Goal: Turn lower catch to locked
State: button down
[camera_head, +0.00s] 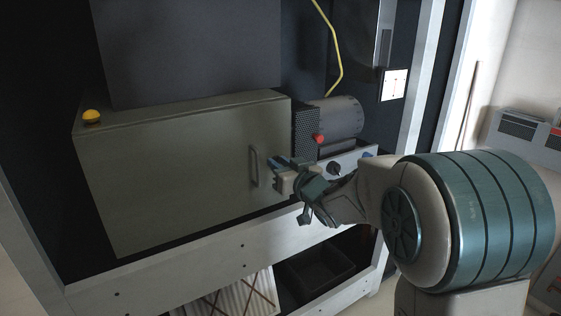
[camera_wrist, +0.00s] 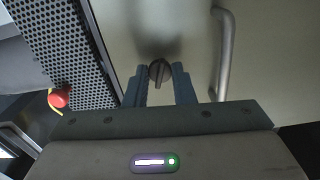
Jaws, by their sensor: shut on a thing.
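A small dark round catch (camera_wrist: 159,72) with a raised bar sits on the cabinet door, near the door's edge. In the wrist view its bar runs nearly up and down the picture, slightly tilted. My gripper (camera_wrist: 159,85) is shut on this catch, with one blue finger on either side of it. In the head view my gripper (camera_head: 277,166) is at the right end of the grey-green cabinet door (camera_head: 170,180), just right of the bar handle (camera_head: 254,166). It hides the catch there. No second catch is visible.
The curved metal handle (camera_wrist: 224,55) stands close to my right finger in the wrist view. A perforated panel (camera_wrist: 65,50) and a red knob (camera_wrist: 59,97) lie to the left. A yellow knob (camera_head: 92,116) sits on the cabinet top. A yellow cable (camera_head: 335,50) hangs behind.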

jog(key=m+p, duration=0.1)
jog(key=m, duration=0.2)
jog(key=shift+r+m+p, duration=0.1)
jog(key=shift+m+p, duration=0.3)
jog(key=m+p, duration=0.2)
jog(key=m, duration=0.1)
jog(key=shift+m, duration=0.3)
jog(key=m+p, duration=0.3)
jog(key=m, duration=0.2)
jog(key=shift+m+p, duration=0.55)
jog(key=shift+m, duration=0.25)
jog(key=c, duration=1.2)
grip_release()
